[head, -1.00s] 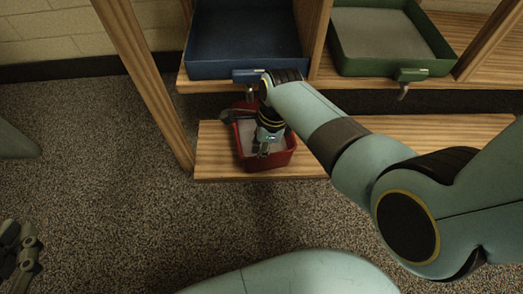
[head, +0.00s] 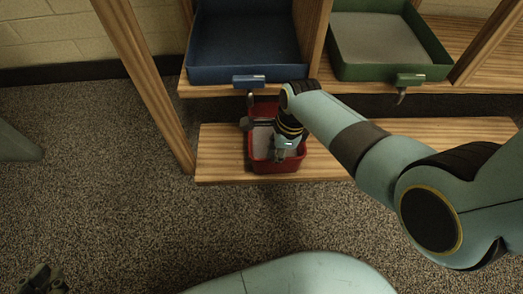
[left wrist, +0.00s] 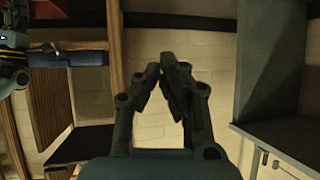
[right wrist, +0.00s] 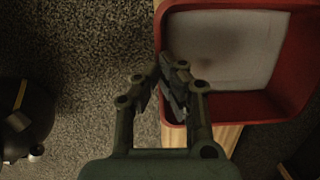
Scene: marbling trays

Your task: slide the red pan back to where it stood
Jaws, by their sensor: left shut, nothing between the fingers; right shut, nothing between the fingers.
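The red pan (head: 274,167), with a pale sheet or fill inside, stands on the low wooden shelf below the blue tray, roughly square to the shelf's front edge. My right gripper (head: 280,156) is shut and empty, pointing down at the pan and hiding part of it. In the right wrist view, the shut fingertips (right wrist: 172,68) overlap the wall of the pan (right wrist: 292,92); I cannot tell whether they touch it. My left gripper (head: 42,279) is at the bottom left of the head view, far from the pan. Its fingertips (left wrist: 168,66) are shut and empty in the left wrist view.
The blue tray (head: 245,75) and green tray (head: 390,72) sit on the shelf above, each with a front handle and hook. A wooden post (head: 145,80) stands left of the low shelf (head: 400,130). The shelf is clear right of the pan, partly behind my arm.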

